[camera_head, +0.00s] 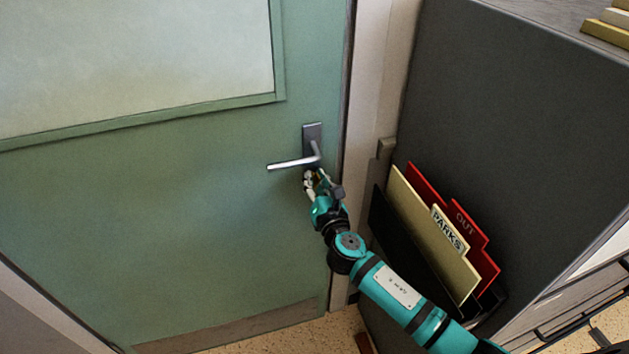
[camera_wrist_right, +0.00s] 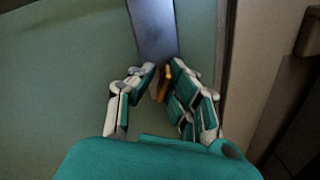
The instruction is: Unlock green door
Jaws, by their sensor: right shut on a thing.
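The green door (camera_head: 190,190) fills the left of the head view and appears closed against its frame. A silver lever handle (camera_head: 290,164) sticks out to the left from a metal plate (camera_head: 312,132) near the door's right edge. The plate also shows in the right wrist view (camera_wrist_right: 154,28). My right gripper (camera_head: 312,177) is just below the handle at the plate's lower end. It is shut on a small brass-coloured piece (camera_wrist_right: 165,82), mostly hidden by the fingers. I cannot tell whether this is a key or part of the lock. My left gripper is out of view.
A dark grey cabinet side (camera_head: 520,130) stands close on the right, with a rack of folders (camera_head: 430,235) mounted on it beside my right arm. A pale door frame (camera_head: 375,70) lies between door and cabinet. Speckled floor (camera_head: 290,338) shows below.

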